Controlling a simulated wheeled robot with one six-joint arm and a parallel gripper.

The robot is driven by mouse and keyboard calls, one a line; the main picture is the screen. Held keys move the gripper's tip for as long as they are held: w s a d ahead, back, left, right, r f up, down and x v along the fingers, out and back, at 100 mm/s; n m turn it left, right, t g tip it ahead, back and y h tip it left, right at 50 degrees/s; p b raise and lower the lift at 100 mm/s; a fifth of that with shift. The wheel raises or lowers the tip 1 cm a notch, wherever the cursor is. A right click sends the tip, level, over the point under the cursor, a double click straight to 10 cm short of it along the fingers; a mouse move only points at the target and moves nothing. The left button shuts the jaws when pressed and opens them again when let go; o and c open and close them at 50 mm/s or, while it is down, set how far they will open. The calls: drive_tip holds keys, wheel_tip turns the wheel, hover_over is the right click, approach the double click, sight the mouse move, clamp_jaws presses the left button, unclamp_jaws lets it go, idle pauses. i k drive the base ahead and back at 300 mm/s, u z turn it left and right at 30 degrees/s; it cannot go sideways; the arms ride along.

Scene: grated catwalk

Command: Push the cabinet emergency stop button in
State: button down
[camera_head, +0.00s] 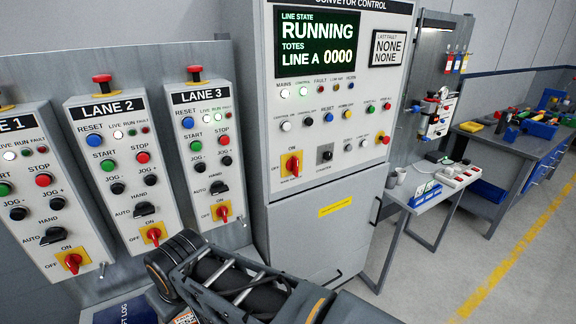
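The grey conveyor control cabinet (330,205) stands upright in the middle of the head view, facing me at an angle. Its screen reads "RUNNING" and "LINE A 0000". On its right edge is a red button (386,139), lower than another red button (388,106) at the end of the upper row. Labels here are too small to read, so I cannot tell for certain which is the emergency stop. My arm lies across the bottom of the view, in front of the cabinet's foot. My gripper is not visible, and nothing shows it touching the cabinet.
Lane boxes hang at left; the Lane 2 (120,175) and Lane 3 (205,150) boxes carry red mushroom buttons on top. A red-yellow rotary switch (292,165) is on the cabinet. A small table (436,196) and a workbench (510,150) stand at right. Floor by the yellow line is clear.

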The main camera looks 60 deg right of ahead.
sight(385, 139)
drive_tip(key=z, duration=2.1)
